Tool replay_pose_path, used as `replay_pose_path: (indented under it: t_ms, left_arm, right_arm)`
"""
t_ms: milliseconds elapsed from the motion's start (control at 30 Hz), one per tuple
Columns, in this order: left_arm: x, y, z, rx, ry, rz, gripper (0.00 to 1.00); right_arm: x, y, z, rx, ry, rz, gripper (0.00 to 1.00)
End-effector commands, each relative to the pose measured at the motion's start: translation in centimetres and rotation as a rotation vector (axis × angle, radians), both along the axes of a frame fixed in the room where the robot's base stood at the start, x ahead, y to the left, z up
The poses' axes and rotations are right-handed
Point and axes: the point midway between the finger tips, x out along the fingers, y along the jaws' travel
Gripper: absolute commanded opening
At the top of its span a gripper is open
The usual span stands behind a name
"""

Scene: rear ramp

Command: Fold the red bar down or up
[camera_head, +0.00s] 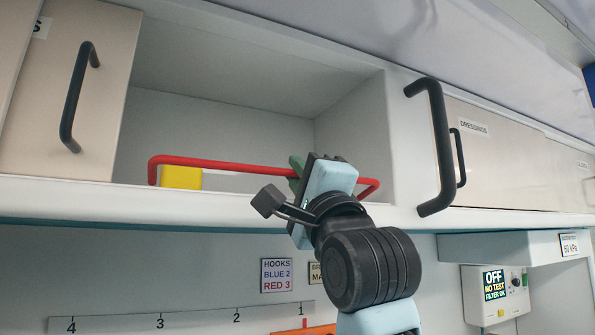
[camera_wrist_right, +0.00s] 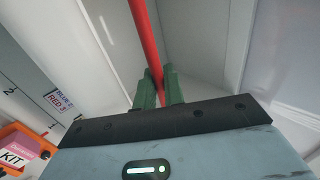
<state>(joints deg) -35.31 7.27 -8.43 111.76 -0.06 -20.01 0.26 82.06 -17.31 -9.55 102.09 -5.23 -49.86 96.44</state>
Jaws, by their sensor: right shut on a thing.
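The red bar (camera_head: 225,163) runs across the front of an open cupboard compartment in the head view, near its lower edge. Its ends bend down towards the shelf edge. In the right wrist view the red bar (camera_wrist_right: 144,38) passes between two green fingers. My right gripper (camera_head: 297,168) is shut on the bar near its right end; in the right wrist view the gripper (camera_wrist_right: 158,88) has one finger on each side of it. The bar's right part is partly hidden behind the gripper. My left gripper is not in view.
A yellow block (camera_head: 181,177) sits in the compartment behind the bar's left end. Black handles (camera_head: 79,97) and (camera_head: 440,150) stick out on both sides. A control box (camera_head: 495,293) hangs below right. An orange bin (camera_wrist_right: 22,150) shows in the wrist view.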

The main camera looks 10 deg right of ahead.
Motion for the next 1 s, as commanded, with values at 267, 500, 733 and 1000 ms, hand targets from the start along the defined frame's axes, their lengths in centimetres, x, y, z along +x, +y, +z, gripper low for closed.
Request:
replay_pose_path:
  t_ms: [267,500,733,1000]
  left_arm:
    - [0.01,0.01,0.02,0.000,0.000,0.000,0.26]
    - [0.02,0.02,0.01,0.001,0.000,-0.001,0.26]
    - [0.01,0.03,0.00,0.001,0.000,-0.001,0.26]
    - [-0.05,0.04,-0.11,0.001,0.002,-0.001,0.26]
  right_arm:
    - [-0.08,0.00,0.04,0.001,-0.006,0.001,0.00]
    - [-0.07,0.02,0.05,0.002,-0.005,0.001,0.25]
    - [-0.03,0.03,0.01,0.001,-0.004,0.001,0.25]
    - [0.54,-0.09,-0.61,0.001,0.000,0.002,0.25]
